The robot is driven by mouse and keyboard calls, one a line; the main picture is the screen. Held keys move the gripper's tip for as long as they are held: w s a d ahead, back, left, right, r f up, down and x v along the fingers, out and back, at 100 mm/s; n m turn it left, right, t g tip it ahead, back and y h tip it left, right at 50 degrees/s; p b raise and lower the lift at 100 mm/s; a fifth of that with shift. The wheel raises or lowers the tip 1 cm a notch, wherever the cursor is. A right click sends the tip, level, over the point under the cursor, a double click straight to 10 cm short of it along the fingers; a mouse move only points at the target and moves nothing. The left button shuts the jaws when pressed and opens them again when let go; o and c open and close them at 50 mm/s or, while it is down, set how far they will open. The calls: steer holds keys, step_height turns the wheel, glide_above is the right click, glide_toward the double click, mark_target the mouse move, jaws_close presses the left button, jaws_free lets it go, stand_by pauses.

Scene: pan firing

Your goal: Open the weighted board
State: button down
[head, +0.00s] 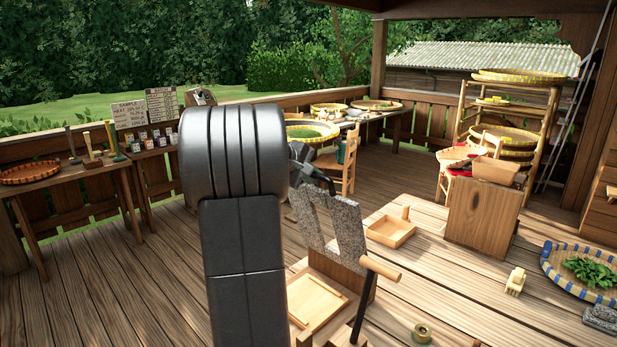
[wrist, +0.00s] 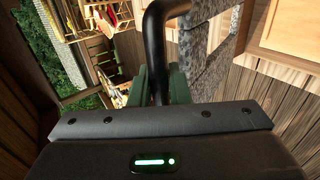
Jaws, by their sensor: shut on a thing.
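The weighted board (head: 362,279) stands raised, close to upright, with grey speckled stone slabs (head: 350,228) on its face. A shallow wooden tray-like base (head: 313,302) shows below it. In the wrist view a black bar handle (wrist: 154,40) runs beside a stone slab (wrist: 212,60). My gripper (wrist: 161,85) is shut on this bar with its green fingers on either side. In the head view my gripper (head: 312,165) is at the board's upper edge, partly hidden by my own arm. A dark lever with a wooden grip (head: 380,268) stands at the board's right.
A small open wooden box (head: 391,231) and a larger wooden block (head: 484,214) stand to the right. A blue-rimmed basket with leaves (head: 587,272) is at the far right. A small brass-coloured ring (head: 422,333) lies in front. The planks between are mostly clear.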

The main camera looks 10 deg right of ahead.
steer(key=c, duration=1.4)
jaws_free()
steer(key=shift+d, duration=0.1)
steer(key=shift+c, duration=0.2)
steer(key=b+v, duration=0.2)
steer(key=v, duration=1.2)
steer(key=shift+w, duration=0.1)
steer(key=p+x, duration=0.2)
steer(key=x, duration=1.2)
steer(key=shift+f, duration=0.1)
